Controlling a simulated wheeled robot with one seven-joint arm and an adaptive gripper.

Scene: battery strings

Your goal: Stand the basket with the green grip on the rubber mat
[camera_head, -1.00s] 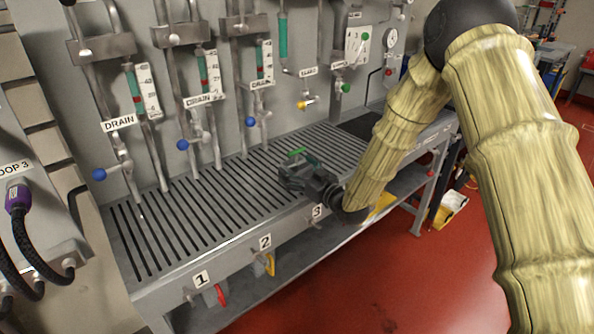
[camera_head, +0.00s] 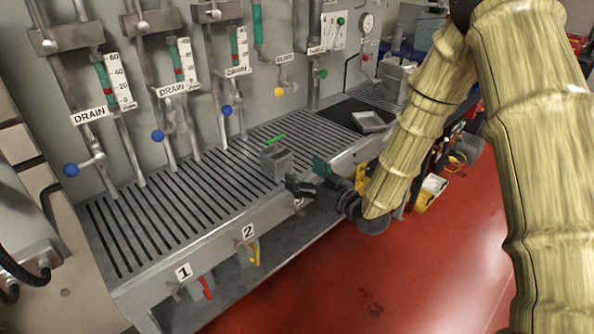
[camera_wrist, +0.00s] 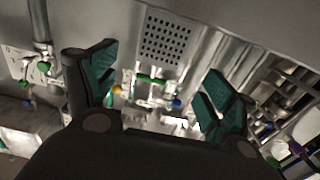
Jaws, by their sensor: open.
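The basket (camera_head: 278,162) is a small grey box with a green grip (camera_head: 275,139) above it. It stands upright on the slatted bench top, left of the dark rubber mat (camera_head: 338,117). My gripper (camera_head: 301,180) is just to the right and front of the basket, low by the bench's front edge, and looks apart from it. In the wrist view my gripper (camera_wrist: 158,88) has its two teal-padded fingers spread wide, with nothing held between them. A perforated grey surface (camera_wrist: 167,40) shows beyond the fingers; I cannot tell whether it is the basket.
A shallow grey tray (camera_head: 372,122) lies at the mat's right part. Pipes with blue-knobbed drain valves (camera_head: 158,136) rise behind the bench (camera_head: 165,225). Red (camera_head: 207,287) and yellow (camera_head: 255,254) handles hang at its front. The slats left of the basket are clear.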

